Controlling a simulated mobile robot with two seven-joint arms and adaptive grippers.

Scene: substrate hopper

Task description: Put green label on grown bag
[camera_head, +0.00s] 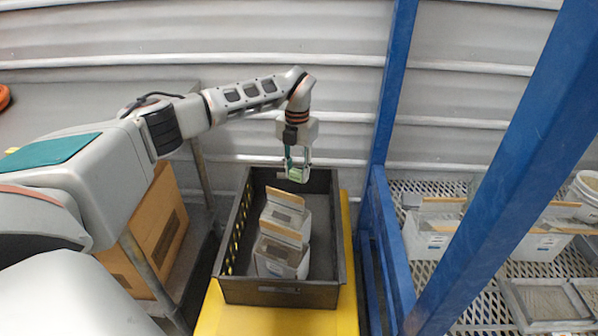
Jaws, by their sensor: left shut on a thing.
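My left gripper (297,178) hangs above the far end of a dark grey crate (277,291). It is shut on a small green label (296,174), partly covered by the fingers. Two bags with pale bodies and tan top flaps stand in the crate, a rear bag (300,220) and a front bag (283,259). The gripper is apart from both, above and behind the rear bag. I cannot tell from here which bag is grown. My right gripper is out of view.
The crate rests on a yellow platform (220,318). A blue frame (384,205) stands close on its right, with a mesh rack (467,282) holding more bags (429,235), trays and a white bucket (588,190). A cardboard box (165,225) stands left. The crate's right side is free.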

